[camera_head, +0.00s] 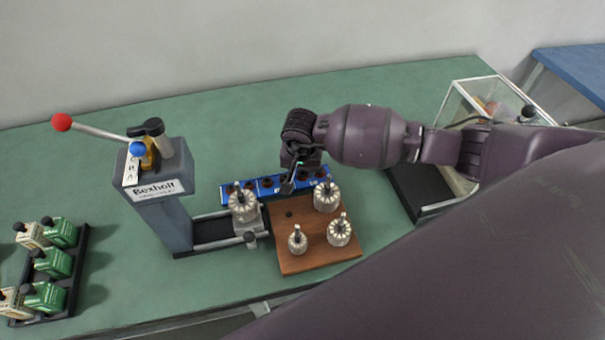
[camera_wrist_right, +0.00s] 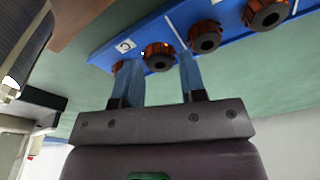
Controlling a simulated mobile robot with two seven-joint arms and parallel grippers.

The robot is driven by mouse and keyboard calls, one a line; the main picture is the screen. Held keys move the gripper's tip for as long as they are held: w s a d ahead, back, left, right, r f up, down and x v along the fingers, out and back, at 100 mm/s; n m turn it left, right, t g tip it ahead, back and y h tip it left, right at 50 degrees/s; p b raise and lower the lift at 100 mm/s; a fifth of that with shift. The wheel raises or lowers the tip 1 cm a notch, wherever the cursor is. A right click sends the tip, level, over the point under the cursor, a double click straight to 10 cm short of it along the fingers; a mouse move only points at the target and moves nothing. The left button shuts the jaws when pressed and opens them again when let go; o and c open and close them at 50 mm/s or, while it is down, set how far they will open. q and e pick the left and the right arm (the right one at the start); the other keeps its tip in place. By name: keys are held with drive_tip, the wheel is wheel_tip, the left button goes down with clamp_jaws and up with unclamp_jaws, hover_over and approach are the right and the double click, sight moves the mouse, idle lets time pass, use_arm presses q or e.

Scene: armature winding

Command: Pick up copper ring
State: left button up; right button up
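Several copper rings with dark centres sit in a row on a blue strip-shaped tray (camera_wrist_right: 105,57). In the right wrist view one copper ring (camera_wrist_right: 158,56) lies just beyond the gap between my right gripper's fingertips (camera_wrist_right: 157,62). More rings (camera_wrist_right: 205,36) sit to its right. Another is partly hidden behind the left-hand finger. My right gripper is open, with nothing visibly held. In the head view the right gripper (camera_head: 293,176) points down over the blue tray (camera_head: 228,198) and hides part of it. Whether a finger touches a ring cannot be told. My left gripper is not in view.
A wooden board (camera_head: 305,259) with several armatures (camera_head: 339,232) stands in front of the tray. A grey Bexholt press (camera_head: 160,195) with a red-knobbed lever is at left. A black rack (camera_head: 72,275) holds green blocks. A clear case (camera_head: 470,95) stands at right. The back of the green table is clear.

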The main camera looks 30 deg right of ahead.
drive_tip(key=shift+f, duration=0.6)
drive_tip(key=c, duration=0.6)
drive_tip(key=shift+o, duration=0.2)
drive_tip(key=shift+w+r, duration=0.1)
